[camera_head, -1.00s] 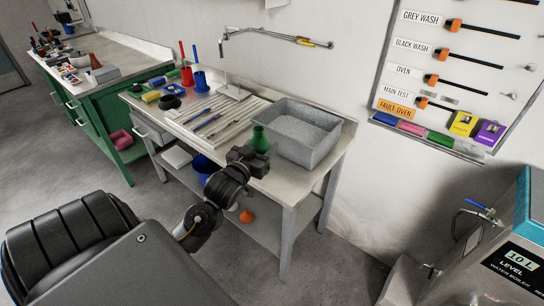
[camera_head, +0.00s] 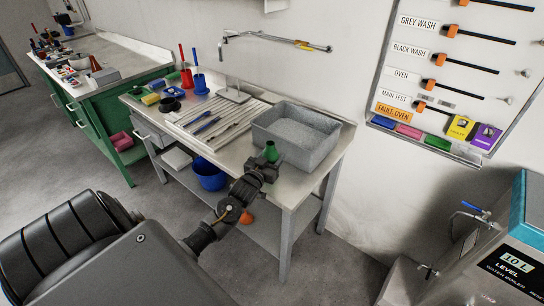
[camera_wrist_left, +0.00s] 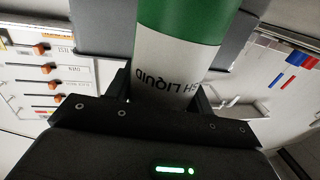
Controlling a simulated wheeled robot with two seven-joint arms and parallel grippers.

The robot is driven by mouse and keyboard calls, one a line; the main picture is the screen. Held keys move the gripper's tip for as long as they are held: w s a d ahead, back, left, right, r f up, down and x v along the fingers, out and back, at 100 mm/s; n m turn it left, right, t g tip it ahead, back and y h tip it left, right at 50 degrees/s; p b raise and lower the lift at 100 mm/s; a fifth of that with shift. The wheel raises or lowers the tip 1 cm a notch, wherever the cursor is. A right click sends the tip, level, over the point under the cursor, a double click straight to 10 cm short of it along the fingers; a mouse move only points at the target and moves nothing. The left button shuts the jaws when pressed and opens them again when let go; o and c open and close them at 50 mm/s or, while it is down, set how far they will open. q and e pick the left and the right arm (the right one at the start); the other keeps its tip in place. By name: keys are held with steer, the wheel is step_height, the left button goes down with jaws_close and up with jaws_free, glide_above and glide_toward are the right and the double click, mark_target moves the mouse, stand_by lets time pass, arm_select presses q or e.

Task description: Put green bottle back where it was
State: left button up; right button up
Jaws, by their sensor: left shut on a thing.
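The green bottle (camera_head: 271,152) is at my left gripper (camera_head: 262,168), beside the near left corner of the grey basin on the metal table. In the left wrist view the bottle (camera_wrist_left: 182,60) is green with a white label reading partly "SH LIQUID". It stands between the two fingers of the left gripper (camera_wrist_left: 160,95), which is shut on it. In the head view the gripper hides the lower part of the bottle, so I cannot tell whether its base touches the table. My right gripper is not in view.
The grey basin (camera_head: 266,133) stands right behind the bottle. A ribbed drainboard (camera_head: 190,128) with several tools lies to the left. A tap (camera_head: 275,38) hangs above. A blue bucket (camera_head: 208,180) sits on the lower shelf. The table's front strip (camera_head: 230,160) is bare.

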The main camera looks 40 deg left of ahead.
arm_select(q)
steer(key=shift+f, duration=0.15)
steer(key=o, duration=1.1)
steer(key=shift+f, duration=0.15)
steer(key=shift+o, duration=0.2)
steer(key=shift+s, duration=0.1)
steer(key=b+v, duration=0.1)
steer(key=v, duration=1.1)
steer(key=shift+b, duration=0.35)
